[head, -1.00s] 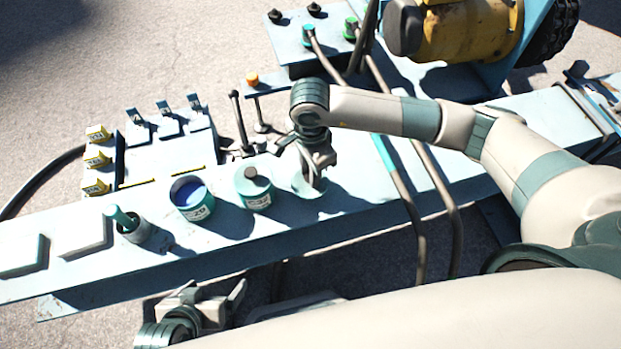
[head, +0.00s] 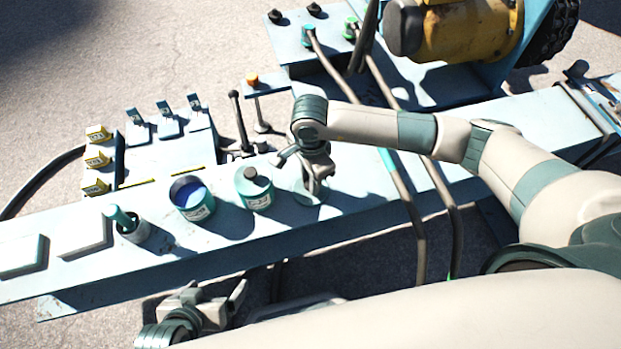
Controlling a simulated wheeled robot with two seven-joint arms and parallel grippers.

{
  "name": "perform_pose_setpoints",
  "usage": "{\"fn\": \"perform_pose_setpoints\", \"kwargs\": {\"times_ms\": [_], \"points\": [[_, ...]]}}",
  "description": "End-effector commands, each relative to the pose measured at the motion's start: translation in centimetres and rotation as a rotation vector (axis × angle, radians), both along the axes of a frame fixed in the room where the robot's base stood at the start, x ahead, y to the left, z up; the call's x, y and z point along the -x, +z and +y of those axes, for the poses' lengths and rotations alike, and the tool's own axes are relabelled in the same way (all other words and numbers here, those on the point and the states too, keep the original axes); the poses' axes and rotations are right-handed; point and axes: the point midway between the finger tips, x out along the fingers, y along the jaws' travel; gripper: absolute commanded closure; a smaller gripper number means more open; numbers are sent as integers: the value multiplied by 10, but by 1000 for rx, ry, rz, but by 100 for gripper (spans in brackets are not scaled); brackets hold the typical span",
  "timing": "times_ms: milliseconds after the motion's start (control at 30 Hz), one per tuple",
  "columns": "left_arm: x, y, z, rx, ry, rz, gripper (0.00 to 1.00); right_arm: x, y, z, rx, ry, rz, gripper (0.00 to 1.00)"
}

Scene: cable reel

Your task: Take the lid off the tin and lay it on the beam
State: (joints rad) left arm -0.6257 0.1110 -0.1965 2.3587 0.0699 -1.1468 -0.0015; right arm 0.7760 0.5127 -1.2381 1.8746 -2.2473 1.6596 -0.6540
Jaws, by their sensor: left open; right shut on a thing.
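An open teal tin (head: 197,211) with a white label and dark blue inside stands on the pale blue beam (head: 340,222). To its right stands a second teal tin (head: 254,200) with a dark round knob on top. My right gripper (head: 314,190) is shut on the round pale teal lid (head: 305,199), right of both tins. The lid is flat at the beam's top; I cannot tell whether it touches. The fingers hide part of it. My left gripper (head: 222,296) is open and empty, below the beam's near side.
A cup with a teal-handled tool (head: 130,227) stands left of the tins, with flat pads (head: 85,238) further left. Behind are a valve block with yellow tags (head: 97,158) and upright levers (head: 240,118). Two cables (head: 410,205) cross the beam at right.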

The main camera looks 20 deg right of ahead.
Motion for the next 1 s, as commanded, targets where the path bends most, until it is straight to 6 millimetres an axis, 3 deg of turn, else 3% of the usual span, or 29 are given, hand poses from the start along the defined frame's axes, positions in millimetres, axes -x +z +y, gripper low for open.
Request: {"fn": "perform_pose_setpoints", "kwargs": {"times_ms": [167, 200, 267, 733, 1000], "points": [[-2, -1, -2, 9, -1, -12, 11, 0, -4, 0, 0, 0, 0, 100], [-2, 1, -3, 11, -3, -16, 11, 0, -2, 0, 0, 0, 0, 67], [-2, 1, -4, 12, -3, -16, 11, 0, -2, 0, 0, 0, 0, 58], [1, 2, 0, -1, -2, -1, 11, 0, 3, 0, 0, 0, -1, 58], [0, 1, 5, -12, 3, 10, 11, -2, 38, 0, 0, 1, -4, 58]]}}
